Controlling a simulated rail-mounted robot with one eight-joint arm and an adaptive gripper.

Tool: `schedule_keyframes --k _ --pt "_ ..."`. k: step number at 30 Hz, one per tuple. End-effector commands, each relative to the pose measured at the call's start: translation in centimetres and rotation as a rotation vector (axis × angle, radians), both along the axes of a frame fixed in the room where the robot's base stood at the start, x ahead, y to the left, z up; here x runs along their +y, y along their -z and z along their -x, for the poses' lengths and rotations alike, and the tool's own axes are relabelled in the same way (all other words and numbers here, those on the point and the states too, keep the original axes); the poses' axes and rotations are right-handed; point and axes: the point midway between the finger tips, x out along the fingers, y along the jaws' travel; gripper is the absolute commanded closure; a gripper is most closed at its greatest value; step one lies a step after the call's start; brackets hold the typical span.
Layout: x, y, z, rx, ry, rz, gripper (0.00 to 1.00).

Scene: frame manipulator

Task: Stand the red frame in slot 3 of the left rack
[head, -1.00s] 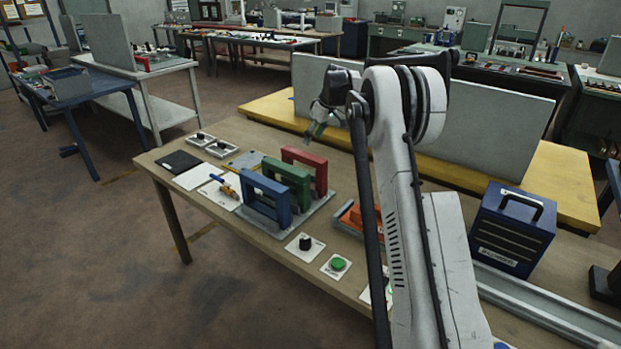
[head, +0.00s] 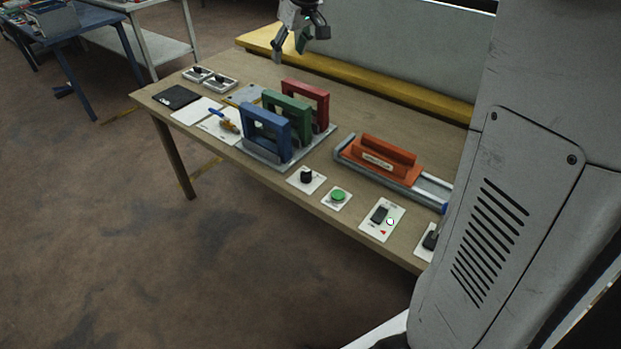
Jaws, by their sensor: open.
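The red frame (head: 321,108) stands upright at the back of a row of three frames on a grey rack base (head: 312,147). The green frame (head: 303,125) stands in the middle and the blue frame (head: 284,144) in front. The feet of the red frame are partly hidden by the green one, and I cannot read any slot numbers. My gripper (head: 290,46) is open and empty. It hangs above the table's far side, behind and above the red frame in the picture, apart from it.
An orange block (head: 386,158) sits on a grey rail right of the rack. A black knob (head: 306,176), a green button (head: 338,196) and a switch plate (head: 381,218) line the front edge. A grey panel (head: 400,55) stands behind. My arm hides the right side.

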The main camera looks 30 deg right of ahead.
Motion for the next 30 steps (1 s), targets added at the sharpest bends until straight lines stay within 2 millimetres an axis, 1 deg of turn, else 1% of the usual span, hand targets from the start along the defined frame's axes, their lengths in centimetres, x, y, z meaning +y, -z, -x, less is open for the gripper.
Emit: schedule_keyframes --k 1,7,12,14,18,20,24,27,30 --pt "1.0 -0.3 1.8 -0.005 0.006 0.001 0.52" --pt "4.1 -0.9 8.1 -0.03 0.052 -0.002 0.52" --pt "6.4 -0.4 13.7 -0.055 0.089 -0.009 0.52" --pt "7.0 0.0 15.6 -0.066 0.102 -0.011 0.52" --pt "8.5 1.3 20.1 -0.087 0.131 -0.019 0.52" --pt "9.0 2.0 21.9 -0.098 0.141 -0.022 0.52" --pt "10.1 4.1 26.1 -0.121 0.169 -0.033 0.52" --pt "10.6 5.7 28.8 -0.136 0.187 -0.042 0.52" --pt "11.1 7.3 30.8 -0.151 0.201 -0.05 0.52"
